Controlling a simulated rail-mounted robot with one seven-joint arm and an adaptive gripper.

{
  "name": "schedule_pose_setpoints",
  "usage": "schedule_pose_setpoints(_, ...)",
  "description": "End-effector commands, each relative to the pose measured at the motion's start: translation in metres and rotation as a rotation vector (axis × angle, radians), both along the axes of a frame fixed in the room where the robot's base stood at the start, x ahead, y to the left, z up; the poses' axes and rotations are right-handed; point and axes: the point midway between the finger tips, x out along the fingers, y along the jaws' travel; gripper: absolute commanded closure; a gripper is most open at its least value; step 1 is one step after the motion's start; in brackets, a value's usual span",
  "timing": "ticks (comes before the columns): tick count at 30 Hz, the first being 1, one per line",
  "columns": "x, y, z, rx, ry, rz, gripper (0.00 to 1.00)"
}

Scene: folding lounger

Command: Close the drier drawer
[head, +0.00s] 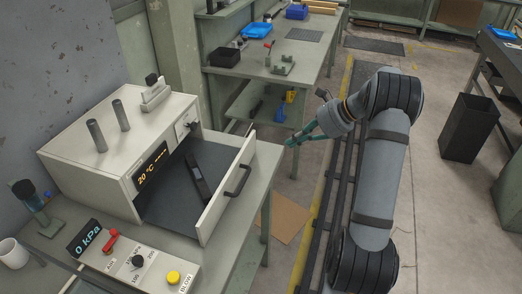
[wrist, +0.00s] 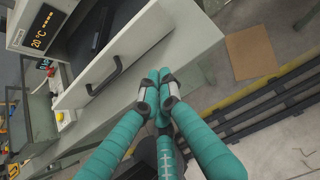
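The drier (head: 110,150) is a cream box on the bench at the left of the head view, its display reading 20 °C. Its drawer (head: 230,190) is pulled out, with a dark inside and a pale front panel bearing a black handle (head: 238,180). A dark bar-like object (head: 197,178) lies in the drawer. The wrist view shows the open drawer's front (wrist: 150,45) and handle (wrist: 104,77) beyond the fingertips. My gripper (head: 288,142) has teal fingers, drawn together and empty. It is to the right of the drawer front, apart from the handle.
A control panel with a yellow button (head: 173,277) and a pressure display (head: 87,238) is in front of the drier. A workbench (head: 270,65) with tools stands behind. A brown sheet (head: 285,218) lies on the floor by the rails. A black bin (head: 468,127) stands right.

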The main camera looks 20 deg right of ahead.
Motion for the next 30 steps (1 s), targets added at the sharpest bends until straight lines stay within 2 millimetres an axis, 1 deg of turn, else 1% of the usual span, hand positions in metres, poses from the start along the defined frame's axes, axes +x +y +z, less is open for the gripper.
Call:
schedule_pose_setpoints(5, 0.003, 0.006, -0.005, 0.031, 0.037, -0.041, 1.0)
schedule_pose_setpoints(8, 0.009, 0.013, -0.014, 0.03, 0.038, -0.039, 1.0)
schedule_pose_setpoints(20, 0.044, 0.056, -0.071, 0.027, 0.039, -0.037, 1.0)
schedule_pose_setpoints(25, 0.061, 0.075, -0.069, 0.025, 0.035, -0.037, 1.0)
schedule_pose_setpoints(30, 0.069, 0.084, -0.07, 0.024, 0.035, -0.039, 1.0)
